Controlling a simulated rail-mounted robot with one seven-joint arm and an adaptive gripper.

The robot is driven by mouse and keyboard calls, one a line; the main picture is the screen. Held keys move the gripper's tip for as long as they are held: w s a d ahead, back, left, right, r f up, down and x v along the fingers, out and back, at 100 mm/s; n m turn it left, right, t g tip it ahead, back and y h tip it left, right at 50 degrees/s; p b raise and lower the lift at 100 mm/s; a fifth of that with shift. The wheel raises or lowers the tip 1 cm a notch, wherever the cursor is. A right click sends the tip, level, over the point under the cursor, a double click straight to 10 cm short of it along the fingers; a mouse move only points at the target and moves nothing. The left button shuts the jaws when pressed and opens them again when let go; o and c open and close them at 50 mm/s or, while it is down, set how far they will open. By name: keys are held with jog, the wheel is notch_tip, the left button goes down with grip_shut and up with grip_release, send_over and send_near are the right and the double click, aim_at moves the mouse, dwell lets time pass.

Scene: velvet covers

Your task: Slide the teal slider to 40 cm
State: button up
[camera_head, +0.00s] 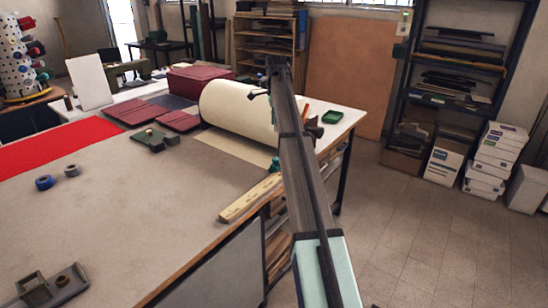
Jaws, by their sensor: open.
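A pale wooden rule (250,198) with small dark marks lies along the right edge of the work table. A small teal-green piece (275,164) shows beside my arm, close to the rule, and looks like the slider. My arm covers part of this area, so I cannot tell its exact reading or how it sits on the rule. My arm reaches forward over the table edge. My gripper (277,66) appears small and dark at its far end, open and apart from the teal piece. Its fingers are hard to make out.
A large cream roll (240,110) lies behind the rule. A green tray (332,116) sits on the far right corner. A dark green tool (154,140), tape rolls (46,183) and red cloth (60,145) lie to the left. The table's middle is clear.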

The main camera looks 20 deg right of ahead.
aim_at(276, 159)
notch_tip(276, 159, down, 15)
jog(key=p, duration=0.3)
jog(key=shift+f, duration=0.2)
grip_shut()
